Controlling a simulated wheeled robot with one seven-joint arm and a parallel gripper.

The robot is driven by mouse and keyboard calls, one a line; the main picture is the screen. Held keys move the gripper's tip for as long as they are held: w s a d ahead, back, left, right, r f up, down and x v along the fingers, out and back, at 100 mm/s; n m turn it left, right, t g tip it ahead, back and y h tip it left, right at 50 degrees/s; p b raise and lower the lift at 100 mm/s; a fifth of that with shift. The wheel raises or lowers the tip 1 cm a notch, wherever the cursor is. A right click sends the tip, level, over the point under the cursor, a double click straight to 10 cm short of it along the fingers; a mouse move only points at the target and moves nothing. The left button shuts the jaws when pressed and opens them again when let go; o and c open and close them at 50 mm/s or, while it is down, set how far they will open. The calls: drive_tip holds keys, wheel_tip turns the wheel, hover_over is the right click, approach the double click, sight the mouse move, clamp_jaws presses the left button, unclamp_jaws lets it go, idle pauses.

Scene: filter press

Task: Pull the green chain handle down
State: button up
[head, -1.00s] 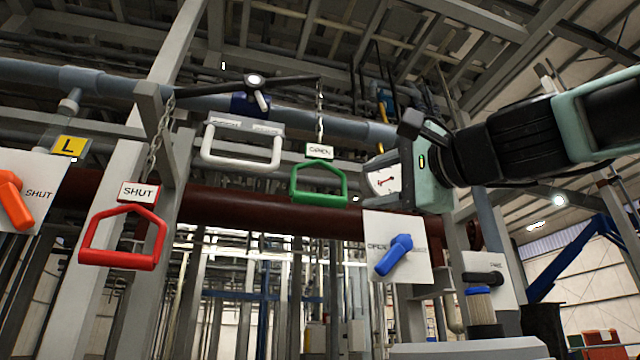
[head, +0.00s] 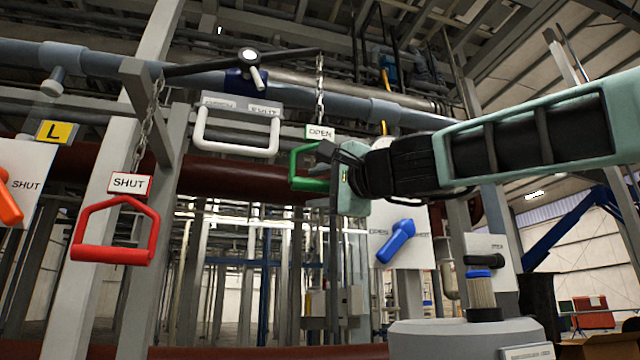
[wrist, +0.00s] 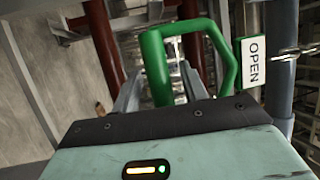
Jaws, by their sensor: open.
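The green chain handle (head: 306,184) hangs from a chain (head: 319,85) under a white OPEN tag (head: 320,133). My gripper (head: 338,165) is at the handle's right side in the head view and hides its right part. In the wrist view the green handle (wrist: 154,65) stands just beyond the dark edge of my gripper, with the OPEN tag (wrist: 253,62) to its right. My gripper is open. I cannot tell whether a finger touches the handle or whether part of it lies between the fingers.
A red handle (head: 112,256) with a SHUT tag (head: 130,184) hangs at left. A white handle (head: 236,149) is left of the green one. A blue lever (head: 396,240) on a white plate is below right. A dark red pipe (head: 240,178) runs behind.

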clamp_jaws()
wheel_tip(320, 180, down, 15)
drive_tip(key=b, duration=1.5)
drive_tip(key=shift+a, duration=0.15)
drive_tip(key=shift+c, duration=0.2)
unclamp_jaws()
drive_tip(key=shift+o, duration=0.2)
drive_tip(key=shift+r, duration=0.15)
drive_tip(key=shift+s+d, duration=0.1)
drive_tip(key=shift+d, duration=0.1)
